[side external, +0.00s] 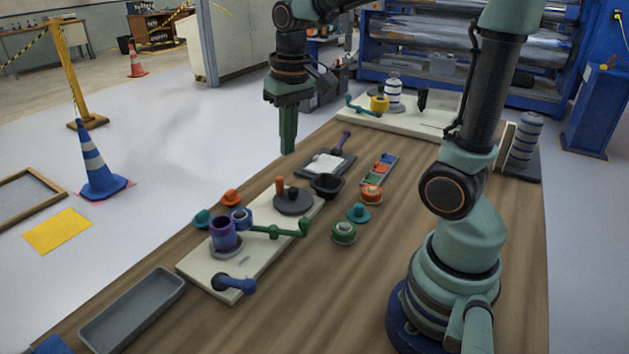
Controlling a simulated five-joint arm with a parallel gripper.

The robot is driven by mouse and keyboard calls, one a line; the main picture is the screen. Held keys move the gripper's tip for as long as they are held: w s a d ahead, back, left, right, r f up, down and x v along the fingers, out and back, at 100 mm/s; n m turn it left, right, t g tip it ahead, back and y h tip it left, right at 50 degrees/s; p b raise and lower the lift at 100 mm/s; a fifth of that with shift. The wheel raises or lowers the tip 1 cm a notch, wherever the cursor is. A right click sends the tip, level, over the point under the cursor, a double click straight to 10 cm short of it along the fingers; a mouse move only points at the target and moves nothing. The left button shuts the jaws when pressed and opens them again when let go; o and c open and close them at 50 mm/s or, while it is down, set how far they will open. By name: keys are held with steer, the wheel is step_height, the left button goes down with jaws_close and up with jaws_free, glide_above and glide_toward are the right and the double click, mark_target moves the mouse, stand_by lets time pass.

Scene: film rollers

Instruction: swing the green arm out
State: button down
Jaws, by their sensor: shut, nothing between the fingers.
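The green arm (272,231) lies low over a cream board (268,252) on the wooden table. Its left end is beside a purple cup-like roller (223,236) and a blue ring (241,217). Its right end carries a round green knob (305,226) near the board's right edge. My gripper (288,151) points down, shut and empty. It hangs in the air above the table, higher in the picture than the green arm and clear of it.
A black bowl (327,186), a green-ringed roll (344,232) and a teal knob (358,213) stand nearby. A grey tray (133,308) lies front left. The table's front middle is clear.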

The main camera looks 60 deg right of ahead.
steer(key=s+a+r+n+t, duration=0.1)
steer(key=s+a+n+t, duration=0.2)
steer(key=s+a+t, duration=0.1)
steer(key=shift+s+a+r+n, duration=0.3)
steer(key=shift+s+a+r, duration=0.1)
steer(key=shift+a, duration=0.1)
steer(key=c, duration=0.8)
jaws_free()
steer(key=shift+s+a+f, duration=0.1)
steer(key=shift+o, duration=1.3)
steer(key=shift+f+n, duration=0.3)
steer(key=shift+n, duration=0.4)
steer(key=n+g, duration=0.3)
steer(key=n, duration=1.1)
glide_toward(305, 219)
steer(key=shift+n, duration=0.3)
steer(key=shift+w+f, duration=0.35)
steer(key=shift+f, duration=1.55)
steer(key=shift+w+f, duration=0.35)
steer(key=shift+f, duration=1.55)
steer(key=shift+w+f, duration=0.35)
steer(key=shift+f, duration=1.55)
